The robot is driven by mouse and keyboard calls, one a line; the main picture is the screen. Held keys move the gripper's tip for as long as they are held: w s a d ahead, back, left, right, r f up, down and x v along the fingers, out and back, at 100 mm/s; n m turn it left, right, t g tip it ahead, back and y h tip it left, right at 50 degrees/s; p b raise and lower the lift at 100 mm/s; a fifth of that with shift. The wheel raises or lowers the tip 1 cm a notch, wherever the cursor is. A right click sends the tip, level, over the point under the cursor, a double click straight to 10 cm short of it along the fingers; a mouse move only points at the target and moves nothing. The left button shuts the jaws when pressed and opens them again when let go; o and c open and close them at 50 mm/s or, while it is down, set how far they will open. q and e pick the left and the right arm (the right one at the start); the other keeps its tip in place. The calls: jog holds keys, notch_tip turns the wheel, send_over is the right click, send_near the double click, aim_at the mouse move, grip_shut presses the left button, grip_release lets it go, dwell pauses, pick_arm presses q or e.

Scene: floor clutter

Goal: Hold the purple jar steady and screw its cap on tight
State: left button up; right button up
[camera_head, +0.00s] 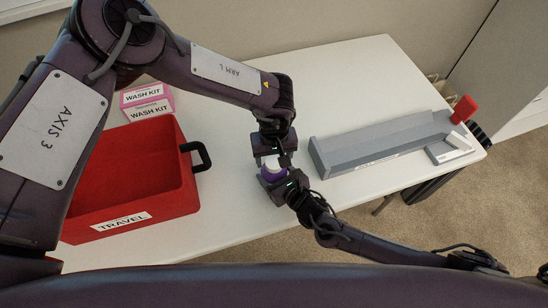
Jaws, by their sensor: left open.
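The purple jar (268,182) stands on the white table near its middle, mostly hidden by my grippers. Its white cap (271,163) shows at the top of the jar; whether it is seated cannot be seen. My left gripper (272,158) comes down from above and is open, with its fingers at the cap. My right gripper (279,186) reaches in from the lower right and is shut on the jar's body, its fingers partly hiding it.
A red box (187,202) labelled TRAVEL, with a black handle, stands left on the white table (335,85). Pink WASH KIT boxes (168,95) are behind it. A long grey tray (322,160) lies right, with a white block (449,150) and a red object (464,108) at its end.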

pick_arm(q)
jog(key=shift+r, duration=1.8)
jog(key=shift+c, duration=0.3)
